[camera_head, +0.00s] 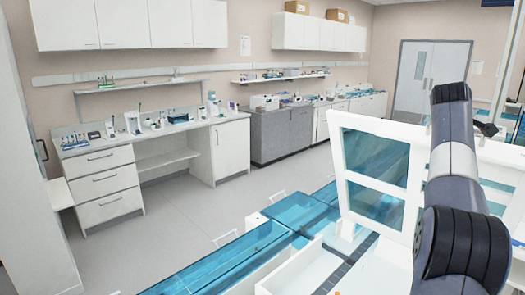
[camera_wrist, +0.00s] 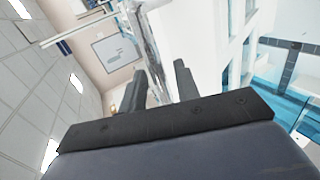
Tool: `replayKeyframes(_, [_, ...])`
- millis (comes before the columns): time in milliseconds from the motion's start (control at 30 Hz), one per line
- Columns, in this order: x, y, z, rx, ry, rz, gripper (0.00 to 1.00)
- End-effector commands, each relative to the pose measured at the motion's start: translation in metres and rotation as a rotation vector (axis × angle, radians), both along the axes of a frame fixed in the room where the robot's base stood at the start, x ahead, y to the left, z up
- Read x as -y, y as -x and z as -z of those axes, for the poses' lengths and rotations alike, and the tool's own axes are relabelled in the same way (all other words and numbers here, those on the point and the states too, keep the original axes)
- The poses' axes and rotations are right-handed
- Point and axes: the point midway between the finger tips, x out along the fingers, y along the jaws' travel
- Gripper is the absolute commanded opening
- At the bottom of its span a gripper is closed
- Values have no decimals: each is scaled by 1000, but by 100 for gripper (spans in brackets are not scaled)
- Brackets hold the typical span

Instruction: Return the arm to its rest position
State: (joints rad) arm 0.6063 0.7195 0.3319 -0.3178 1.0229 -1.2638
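My gripper (camera_wrist: 159,72) shows in the wrist view with its two dark fingers apart and nothing between them. It is open and empty, up in the air, with a pale wall and a shiny metal post beyond the fingers. My dark grey and white arm stands raised at the right of the head view, its upper part upright and in front of a white-framed structure. I cannot make out the fingers clearly in the head view.
A white frame with blue-tinted panels (camera_head: 376,158) stands close to the left of my arm. Blue-covered low units (camera_head: 235,262) lie at the front. Lab counters with small items (camera_head: 150,125) line the back wall. The grey floor (camera_head: 165,235) in between is clear.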

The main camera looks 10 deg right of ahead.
Motion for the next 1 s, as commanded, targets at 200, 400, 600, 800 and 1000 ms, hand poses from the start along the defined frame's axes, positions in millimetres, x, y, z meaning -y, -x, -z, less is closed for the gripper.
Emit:
replayKeyframes(200, [6, -5, 5, 1, 1, -1, 31])
replayKeyframes(400, [5, -5, 6, 1, -1, 0, 31])
replayKeyframes(600, [5, -5, 6, 1, -1, 0, 31])
replayKeyframes(800, [0, -1, 2, 1, 1, -1, 31])
replayKeyframes(1000, [-17, 13, -9, 3, 0, -1, 31])
